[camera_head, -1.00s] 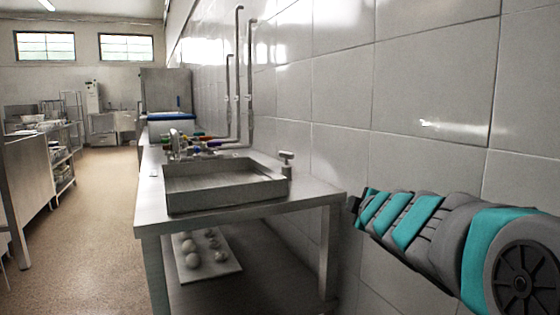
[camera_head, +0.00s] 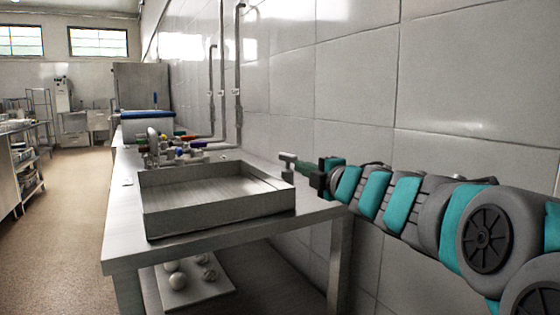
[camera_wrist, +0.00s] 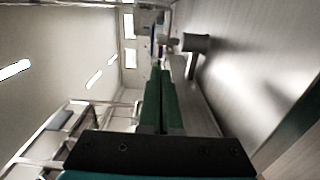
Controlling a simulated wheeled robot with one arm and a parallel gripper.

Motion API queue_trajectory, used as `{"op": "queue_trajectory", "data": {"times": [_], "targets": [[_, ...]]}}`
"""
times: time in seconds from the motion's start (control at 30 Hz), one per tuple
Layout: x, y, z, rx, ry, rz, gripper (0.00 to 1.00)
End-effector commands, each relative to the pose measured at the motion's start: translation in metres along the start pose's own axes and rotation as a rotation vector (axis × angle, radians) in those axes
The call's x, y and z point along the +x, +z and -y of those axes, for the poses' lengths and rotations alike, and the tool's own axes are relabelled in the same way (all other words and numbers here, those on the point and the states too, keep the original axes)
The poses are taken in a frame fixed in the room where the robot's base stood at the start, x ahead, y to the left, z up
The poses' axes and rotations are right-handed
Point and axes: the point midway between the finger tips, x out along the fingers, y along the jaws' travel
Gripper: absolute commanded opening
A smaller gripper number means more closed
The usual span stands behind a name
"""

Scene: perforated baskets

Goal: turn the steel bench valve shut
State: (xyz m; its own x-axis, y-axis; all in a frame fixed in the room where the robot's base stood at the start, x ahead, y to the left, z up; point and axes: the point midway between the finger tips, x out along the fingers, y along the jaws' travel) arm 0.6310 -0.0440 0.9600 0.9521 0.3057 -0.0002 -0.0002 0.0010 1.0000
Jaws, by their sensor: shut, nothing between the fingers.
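The steel bench valve (camera_head: 287,164) stands at the back right corner of the metal tray, a short post with a crosswise handle. In the wrist view its handle (camera_wrist: 195,42) and stem show just beyond and to the right of my fingertips. My gripper (camera_head: 304,167) is at the right of the valve, close to handle height. Its green fingers (camera_wrist: 160,76) are shut together with nothing between them. In the head view fingers and handle nearly overlap, and I cannot tell whether they touch.
The open metal tray (camera_head: 215,215) stands on the steel bench (camera_head: 125,250). Coloured valve handles and pipework (camera_head: 170,146) are behind it. The tiled wall (camera_head: 350,90) runs close along the right. Round objects lie on a board (camera_head: 195,288) below. Open floor (camera_head: 60,240) is at left.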

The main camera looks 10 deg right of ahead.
Motion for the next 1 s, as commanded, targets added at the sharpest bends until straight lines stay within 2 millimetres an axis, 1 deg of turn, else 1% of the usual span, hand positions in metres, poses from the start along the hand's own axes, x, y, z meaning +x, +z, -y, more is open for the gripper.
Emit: {"op": "queue_trajectory", "data": {"times": [0.17,0.3,0.4,0.6,0.8,1.0], "targets": [[0.018,-0.002,0.0,0.0,0.001,-0.004,0.0],[0.042,-0.001,0.002,0.002,-0.003,-0.003,0.0],[0.058,-0.001,0.0,0.0,0.001,-0.003,0.0],[0.085,-0.001,0.001,0.002,-0.002,-0.002,0.0],[0.096,0.0,0.0,0.001,0.0,0.001,0.0],[0.098,0.0,0.0,0.001,0.0,0.001,0.0]]}}
